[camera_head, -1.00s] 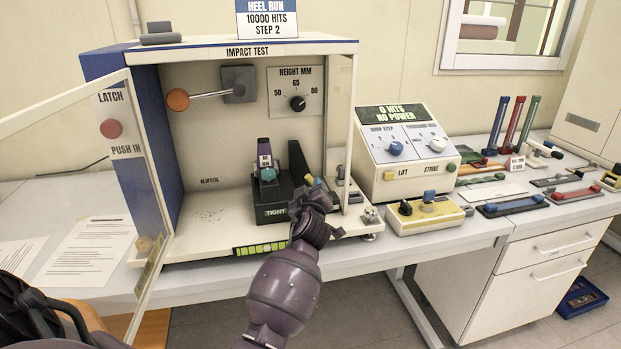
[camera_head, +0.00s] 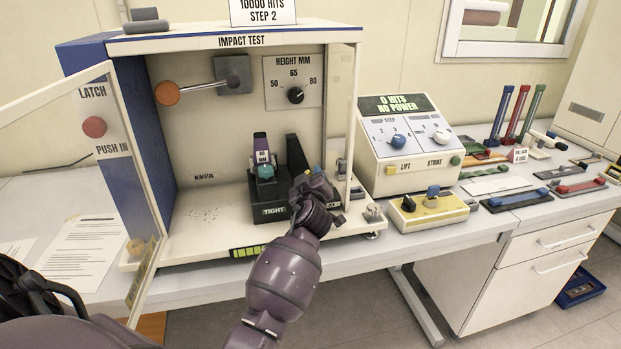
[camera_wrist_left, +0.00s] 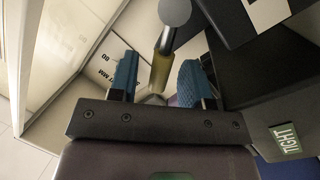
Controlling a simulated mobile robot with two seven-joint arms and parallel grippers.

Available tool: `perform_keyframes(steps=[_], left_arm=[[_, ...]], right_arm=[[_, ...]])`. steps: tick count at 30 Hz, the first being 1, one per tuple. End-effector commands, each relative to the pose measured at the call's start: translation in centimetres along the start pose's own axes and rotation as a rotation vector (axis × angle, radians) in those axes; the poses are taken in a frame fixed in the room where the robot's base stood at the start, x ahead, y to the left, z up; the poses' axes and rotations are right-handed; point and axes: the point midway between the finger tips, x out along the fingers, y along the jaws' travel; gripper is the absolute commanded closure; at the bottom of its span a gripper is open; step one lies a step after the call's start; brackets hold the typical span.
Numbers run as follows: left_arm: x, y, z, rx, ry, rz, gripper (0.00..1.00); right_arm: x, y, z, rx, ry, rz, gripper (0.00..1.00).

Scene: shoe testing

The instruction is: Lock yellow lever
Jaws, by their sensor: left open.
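The yellow lever (camera_wrist_left: 160,70) shows in the left wrist view as a short yellow bar with a grey round end. It lies between the two blue finger pads of my left gripper (camera_wrist_left: 157,80), which are spread with gaps on both sides. In the head view my left gripper (camera_head: 318,178) is at the right side of the black shoe fixture (camera_head: 262,196) inside the impact test cabinet. The gripper hides most of the lever there. The fixture carries a "TIGHT" label (camera_head: 273,211) and holds a purple and teal piece (camera_head: 263,160). My right gripper is not in view.
The cabinet's clear door (camera_head: 143,270) stands open at left. An orange-tipped striker arm (camera_head: 167,93) hangs above the fixture. The cabinet's right post (camera_head: 341,110) is close to my gripper. A control console (camera_head: 413,145) and yellow box (camera_head: 430,211) stand to the right.

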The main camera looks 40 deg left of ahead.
Motion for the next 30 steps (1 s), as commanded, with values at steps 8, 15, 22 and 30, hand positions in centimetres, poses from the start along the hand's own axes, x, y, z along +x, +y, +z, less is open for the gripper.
perform_keyframes(steps=[8, 15, 22, 30], left_arm=[[0.0, 0.0, 0.0, 0.0, 0.0, 0.0, 0.86], [0.0, 0.0, 0.0, 0.0, 0.0, 0.0, 1.0], [0.0, 0.1, -0.1, 0.019, -0.003, -0.003, 1.0], [0.2, 1.0, -0.2, 0.148, -0.029, -0.02, 1.0]], right_arm=[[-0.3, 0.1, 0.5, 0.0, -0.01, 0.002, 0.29], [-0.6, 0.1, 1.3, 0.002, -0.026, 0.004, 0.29], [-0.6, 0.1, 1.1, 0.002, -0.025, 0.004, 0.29], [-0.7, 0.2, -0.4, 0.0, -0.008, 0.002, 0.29]])
